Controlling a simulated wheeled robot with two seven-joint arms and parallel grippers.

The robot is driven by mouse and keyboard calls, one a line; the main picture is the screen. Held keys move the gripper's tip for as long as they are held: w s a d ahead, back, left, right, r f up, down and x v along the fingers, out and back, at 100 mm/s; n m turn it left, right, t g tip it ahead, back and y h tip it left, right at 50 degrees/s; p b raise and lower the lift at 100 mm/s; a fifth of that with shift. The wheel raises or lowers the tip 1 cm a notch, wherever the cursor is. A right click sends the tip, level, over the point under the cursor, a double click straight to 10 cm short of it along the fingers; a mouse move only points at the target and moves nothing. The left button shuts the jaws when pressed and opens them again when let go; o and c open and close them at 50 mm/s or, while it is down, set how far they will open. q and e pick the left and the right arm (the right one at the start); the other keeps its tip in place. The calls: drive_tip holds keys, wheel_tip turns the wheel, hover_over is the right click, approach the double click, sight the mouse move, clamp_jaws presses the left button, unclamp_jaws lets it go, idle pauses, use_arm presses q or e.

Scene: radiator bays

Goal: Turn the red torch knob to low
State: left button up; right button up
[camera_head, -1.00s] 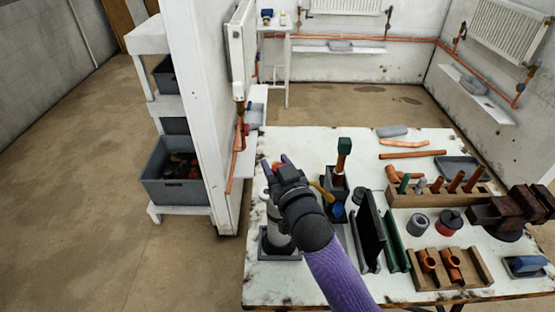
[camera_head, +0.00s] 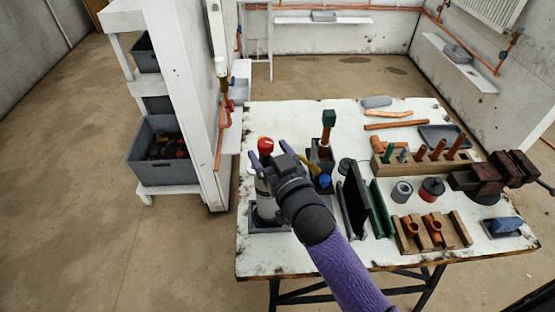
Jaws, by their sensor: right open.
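The red torch knob (camera_head: 266,144) shows at the top of the grey torch cylinder (camera_head: 263,206), which stands upright in a dark square holder (camera_head: 256,229) at the table's left front. My right gripper (camera_head: 269,155) comes in from the lower right with its purple fingers spread. One finger is on the left side of the knob and the other on the right. I cannot tell whether they touch it. The gripper body hides part of the torch. The knob's setting marks are not readable. My left gripper is not in view.
A green-topped tool (camera_head: 328,120) stands in a dark holder behind the gripper. Black and green upright plates, a wooden pipe rack (camera_head: 422,164), copper pieces and a vise (camera_head: 495,172) fill the right of the white table (camera_head: 350,262). A white wall panel (camera_head: 195,110) stands close to the left.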

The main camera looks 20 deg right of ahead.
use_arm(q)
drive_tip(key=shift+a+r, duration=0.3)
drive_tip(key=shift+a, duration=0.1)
use_arm(e)
drive_tip(key=s, duration=0.5)
drive_tip(key=shift+s+d, duration=0.3)
drive_tip(key=shift+s, duration=0.05)
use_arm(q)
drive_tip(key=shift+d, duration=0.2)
use_arm(e)
drive_tip(key=s+d+f+g+h, duration=0.1)
drive_tip(key=s+f+g, duration=0.4)
drive_tip(key=s+g, duration=0.3)
drive_tip(key=s+f+g+h, duration=0.1)
drive_tip(key=s+f+g, duration=0.4)
drive_tip(key=s, duration=0.6)
wheel_tip(320, 180, down, 21)
drive_tip(key=s+n+g+b, duration=0.1)
drive_tip(key=s+g+b, duration=0.2)
use_arm(q)
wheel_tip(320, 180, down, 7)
drive_tip(key=b, duration=0.3)
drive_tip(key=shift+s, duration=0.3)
use_arm(e)
drive_tip(key=s+d+f+g, duration=0.1)
drive_tip(key=s+d+f, duration=0.2)
drive_tip(key=s+f, duration=1)
drive_tip(key=shift+d+f, duration=0.25)
drive_tip(key=shift+f, duration=0.25)
